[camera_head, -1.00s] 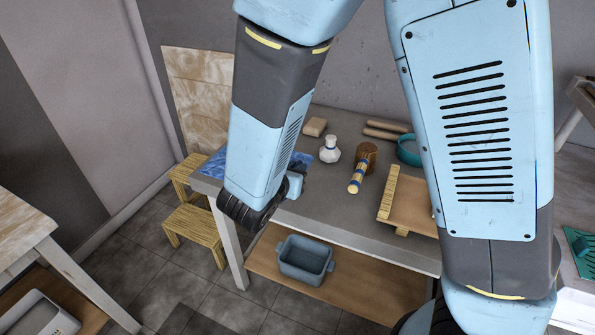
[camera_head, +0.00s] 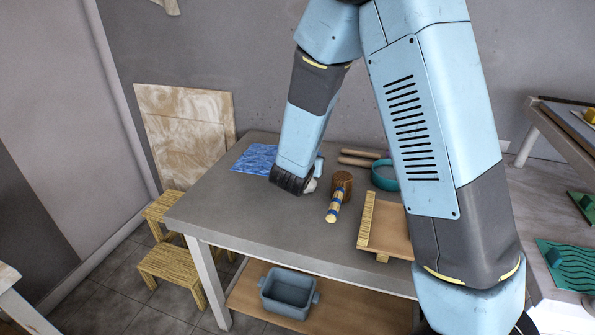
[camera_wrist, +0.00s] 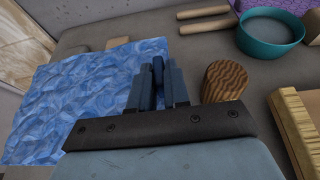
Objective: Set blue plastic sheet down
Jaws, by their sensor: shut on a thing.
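The blue plastic sheet (camera_head: 254,160) is a flat, rippled blue piece over the back left of the grey table (camera_head: 225,215). In the wrist view the sheet (camera_wrist: 75,105) fills the left side, with its right edge at my gripper (camera_wrist: 158,78). My gripper is shut on that edge, its dark blue fingers close together. The arm hides the sheet's near right part in the head view. I cannot tell whether the sheet touches the tabletop.
A tan block (camera_wrist: 118,43) lies beyond the sheet. A teal bowl (camera_head: 384,176), rolling pins (camera_head: 358,157) and a wooden tray (camera_head: 388,228) lie to the right. The table's front left is clear.

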